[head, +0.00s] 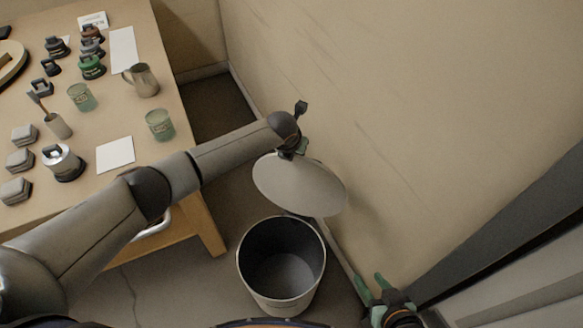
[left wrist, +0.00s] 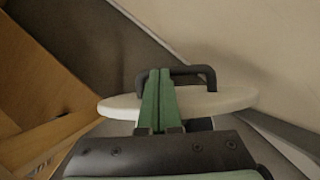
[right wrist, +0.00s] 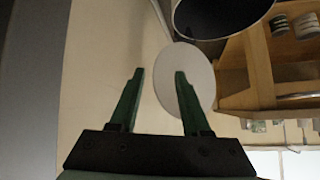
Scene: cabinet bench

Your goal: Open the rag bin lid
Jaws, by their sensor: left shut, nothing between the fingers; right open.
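The rag bin (head: 250,285) stands on the floor with its mouth uncovered and its dark inside showing. Its round pale lid (head: 305,188) is raised at the bin's far side, against or close to the wall. My left gripper (head: 296,150) is at the lid's upper edge; in the left wrist view its green fingers (left wrist: 158,75) are shut together in front of the lid's dark handle (left wrist: 212,75), with nothing held. Whether they touch the lid is unclear. My right gripper (head: 372,284) is open and empty, to the right of the bin. The lid (right wrist: 205,85) also shows in the right wrist view.
A wooden bench (head: 200,225) at left carries a metal jug (head: 143,80), green glass jars (head: 160,124), white cards and other small items. A wall (head: 430,120) stands close behind the lid. A dark cabinet edge (head: 500,235) is at right. Some floor is clear left of the bin.

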